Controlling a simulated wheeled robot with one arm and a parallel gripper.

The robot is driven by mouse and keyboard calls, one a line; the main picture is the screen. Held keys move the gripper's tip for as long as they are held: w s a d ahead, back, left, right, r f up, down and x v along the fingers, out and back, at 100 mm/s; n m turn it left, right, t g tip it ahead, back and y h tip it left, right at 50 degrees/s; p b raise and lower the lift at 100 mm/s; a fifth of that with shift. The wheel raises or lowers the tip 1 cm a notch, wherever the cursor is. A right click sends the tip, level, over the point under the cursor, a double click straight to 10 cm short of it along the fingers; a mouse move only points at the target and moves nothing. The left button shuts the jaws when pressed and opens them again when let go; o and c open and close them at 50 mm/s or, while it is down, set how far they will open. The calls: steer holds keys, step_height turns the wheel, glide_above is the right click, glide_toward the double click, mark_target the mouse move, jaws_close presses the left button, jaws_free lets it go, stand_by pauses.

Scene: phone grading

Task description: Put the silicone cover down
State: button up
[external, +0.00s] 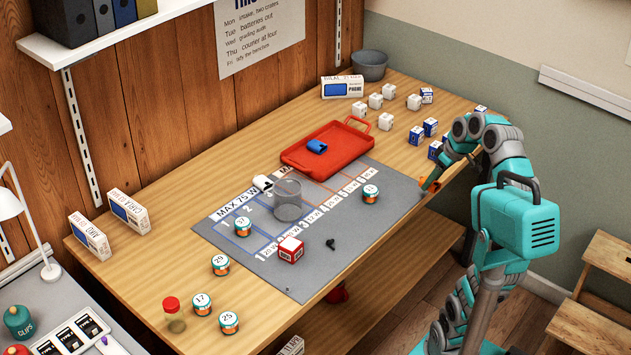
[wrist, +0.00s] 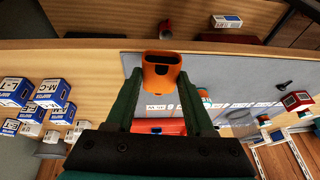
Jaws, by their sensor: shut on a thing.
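The silicone cover (wrist: 157,74) is an orange sleeve with an open end. My gripper (wrist: 160,88) is shut on it, with one green finger on each side. In the external view the cover (external: 430,185) is a small orange patch at my gripper, close to the table's front edge and right of the grey mat (external: 330,270). The arm partly hides it there. I cannot tell its exact height over the table.
A red tray (external: 298,158) with a blue item (external: 317,146) stands behind the mat. Numbered jars, a clear cup (external: 288,200) and a red-and-white box (external: 291,249) stand on the mat. Blue-and-white boxes (external: 430,127) stand at the right. Bare wood shows between mat and boxes.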

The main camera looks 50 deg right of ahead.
steer(key=shift+s+a+r, duration=0.1)
steer(key=shift+s+a, duration=0.05)
steer(key=shift+s, duration=0.15)
steer(key=w, duration=0.9)
steer(key=shift+r, duration=0.25)
steer(key=shift+h, duration=0.5)
steer(key=w+a, duration=0.1)
steer(key=w, duration=0.2)
steer(key=w+a, duration=0.1)
steer(key=w, duration=0.2)
steer(key=w+a, duration=0.1)
steer(key=w, duration=0.3)
steer(key=shift+w+a+r, duration=0.1)
steer(key=shift+a, duration=0.2)
steer(key=p, duration=0.2)
glide_above(337, 155)
steer(key=s, duration=0.2)
steer(key=shift+x, duration=0.8)
steer(key=shift+f, duration=1.8)
steer(key=shift+f, duration=0.1)
steer(key=o, duration=1.3)
steer(key=p+v, duration=0.1)
steer(key=v, duration=1.1)
steer(key=shift+s+d+p, duration=0.1)
steer(key=shift+p, duration=0.2)
